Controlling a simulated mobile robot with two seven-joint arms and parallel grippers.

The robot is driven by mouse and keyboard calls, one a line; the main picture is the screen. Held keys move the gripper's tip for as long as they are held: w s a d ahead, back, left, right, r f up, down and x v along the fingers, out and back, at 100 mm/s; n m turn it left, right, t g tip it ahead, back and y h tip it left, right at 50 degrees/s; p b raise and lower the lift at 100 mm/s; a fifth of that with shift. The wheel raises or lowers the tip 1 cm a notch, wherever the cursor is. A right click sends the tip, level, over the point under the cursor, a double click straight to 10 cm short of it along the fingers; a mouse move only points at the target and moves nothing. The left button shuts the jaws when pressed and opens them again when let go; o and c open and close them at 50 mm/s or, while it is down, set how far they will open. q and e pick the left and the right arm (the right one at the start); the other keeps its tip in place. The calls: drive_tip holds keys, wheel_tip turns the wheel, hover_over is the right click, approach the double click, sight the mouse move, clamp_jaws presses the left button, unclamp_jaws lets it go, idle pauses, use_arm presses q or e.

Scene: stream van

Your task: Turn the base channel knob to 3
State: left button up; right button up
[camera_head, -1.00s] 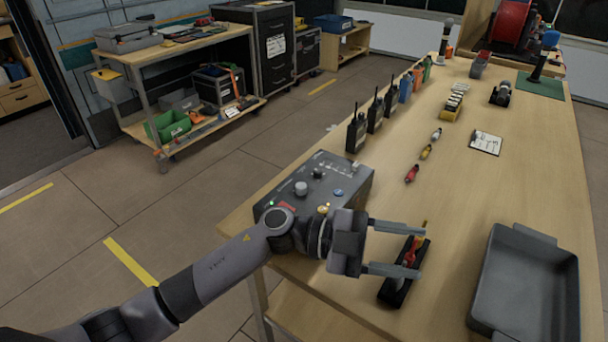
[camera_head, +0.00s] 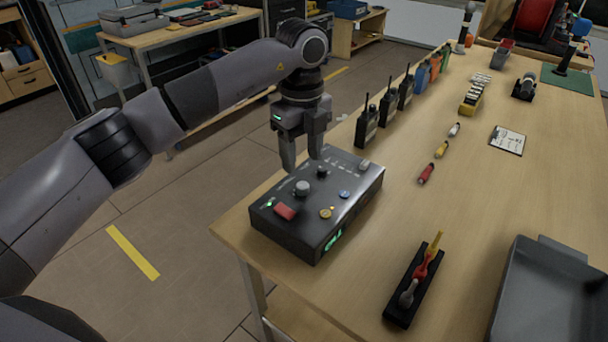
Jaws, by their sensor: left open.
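The base box (camera_head: 350,192) is a dark grey unit on the near left corner of the wooden table. A green display glows on the front face. My left gripper (camera_head: 302,164) points down, open and empty, above the back left of the box, close to the dark knob. My right gripper is not in view.
Several black radios (camera_head: 367,125) stand in a row behind the box. A black holder (camera_head: 414,288) with coloured tools lies front right, beside a grey tray (camera_head: 552,290). Small coloured cylinders and a card (camera_head: 508,140) lie farther back.

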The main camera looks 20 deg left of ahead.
sight(302, 185)
use_arm(q)
wheel_tip(302, 185, down, 6)
drive_tip(key=shift+f, duration=0.15)
idle(0.3)
clamp_jaws()
